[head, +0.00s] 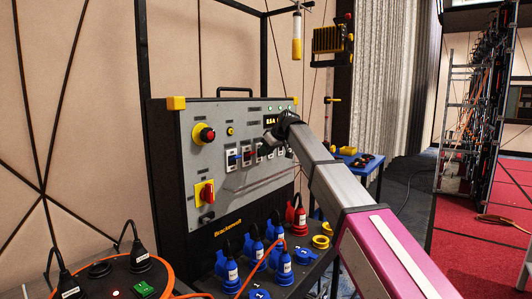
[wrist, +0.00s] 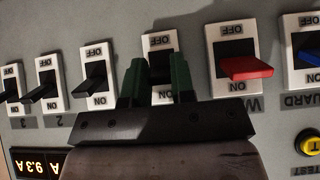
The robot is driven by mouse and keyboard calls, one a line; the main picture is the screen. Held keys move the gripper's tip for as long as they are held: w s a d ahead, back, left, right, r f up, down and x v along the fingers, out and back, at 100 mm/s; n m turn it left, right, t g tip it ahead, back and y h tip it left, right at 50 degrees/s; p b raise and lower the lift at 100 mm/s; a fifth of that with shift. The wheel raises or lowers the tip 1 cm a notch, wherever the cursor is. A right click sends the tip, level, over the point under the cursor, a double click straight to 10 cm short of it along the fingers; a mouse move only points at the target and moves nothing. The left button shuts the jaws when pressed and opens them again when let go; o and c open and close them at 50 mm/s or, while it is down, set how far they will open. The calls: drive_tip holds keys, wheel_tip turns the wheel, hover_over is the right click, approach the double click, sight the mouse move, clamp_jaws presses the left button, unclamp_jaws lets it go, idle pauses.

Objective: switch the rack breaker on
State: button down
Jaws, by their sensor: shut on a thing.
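The breaker panel (head: 222,133) is the grey front of an upright cabinet, with a row of toggle breakers. In the wrist view the picture is upside down, with OFF above ON. My gripper (wrist: 158,72) has its two green fingers on either side of a black breaker lever (wrist: 158,64), shut on it. My gripper hides this breaker's label, so I cannot read whether it is the rack one. The lever's position is also hard to tell. In the head view my arm covers the gripper and this breaker.
A red lever (wrist: 246,68) and a blue lever (wrist: 309,56) sit to the right in the wrist view; black levers (wrist: 95,77) sit to the left. A yellow test button (wrist: 310,141) is near. Blue plugs (head: 228,268) stand below the panel.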

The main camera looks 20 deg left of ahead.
drive_tip(key=c, duration=1)
unclamp_jaws()
drive_tip(key=shift+o, duration=0.2)
drive_tip(key=v, duration=1.1)
drive_tip(key=shift+f, duration=0.15)
